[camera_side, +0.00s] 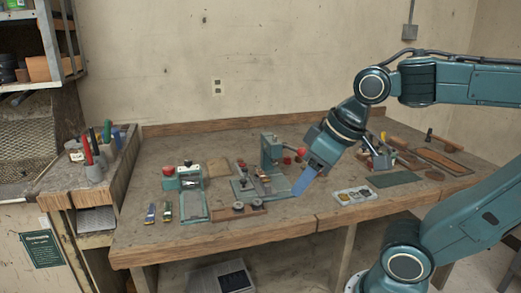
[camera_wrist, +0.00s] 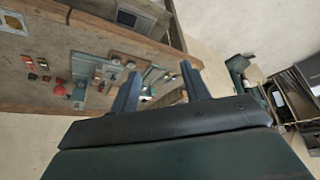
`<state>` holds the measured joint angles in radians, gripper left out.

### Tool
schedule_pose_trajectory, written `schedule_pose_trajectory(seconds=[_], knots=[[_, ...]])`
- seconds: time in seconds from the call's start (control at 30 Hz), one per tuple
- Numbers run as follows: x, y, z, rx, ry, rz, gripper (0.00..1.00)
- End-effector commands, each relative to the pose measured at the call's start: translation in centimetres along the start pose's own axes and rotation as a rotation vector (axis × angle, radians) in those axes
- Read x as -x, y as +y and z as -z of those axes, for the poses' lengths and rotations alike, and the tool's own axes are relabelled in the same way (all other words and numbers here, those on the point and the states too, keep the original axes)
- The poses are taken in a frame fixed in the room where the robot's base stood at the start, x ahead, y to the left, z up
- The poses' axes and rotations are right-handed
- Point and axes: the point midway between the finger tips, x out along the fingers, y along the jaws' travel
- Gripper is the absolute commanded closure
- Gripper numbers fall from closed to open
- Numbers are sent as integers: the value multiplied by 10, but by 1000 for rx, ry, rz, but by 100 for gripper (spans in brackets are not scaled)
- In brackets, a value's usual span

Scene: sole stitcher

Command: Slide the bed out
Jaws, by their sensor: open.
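A green machine with a tall post and a red knob (camera_side: 271,152) stands mid-bench, likely the stitcher. A flat grey-green bed-like plate (camera_side: 278,185) lies at its foot, partly behind my gripper. My gripper (camera_side: 304,183) is above the bench, just right of this machine, its blue fingers pointing down and left. In the wrist view my gripper (camera_wrist: 160,85) has its two fingers spread with nothing held between them. Small machine parts show beyond and between the fingers there, too small to tell apart. From these views I cannot tell how far the bed is out.
A smaller green device (camera_side: 188,185) sits left on the wooden bench (camera_side: 235,237). A tray of small parts (camera_side: 355,195) and a dark green mat (camera_side: 394,179) lie to the right.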

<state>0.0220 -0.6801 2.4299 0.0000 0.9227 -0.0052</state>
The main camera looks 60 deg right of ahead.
Motion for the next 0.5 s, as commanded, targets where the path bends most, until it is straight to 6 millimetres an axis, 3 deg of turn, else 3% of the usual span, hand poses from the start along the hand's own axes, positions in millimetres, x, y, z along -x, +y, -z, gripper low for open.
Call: schedule_pose_trajectory(seconds=[0.5], knots=[[-6, 36, 110, -85, -117, -46, 53]])
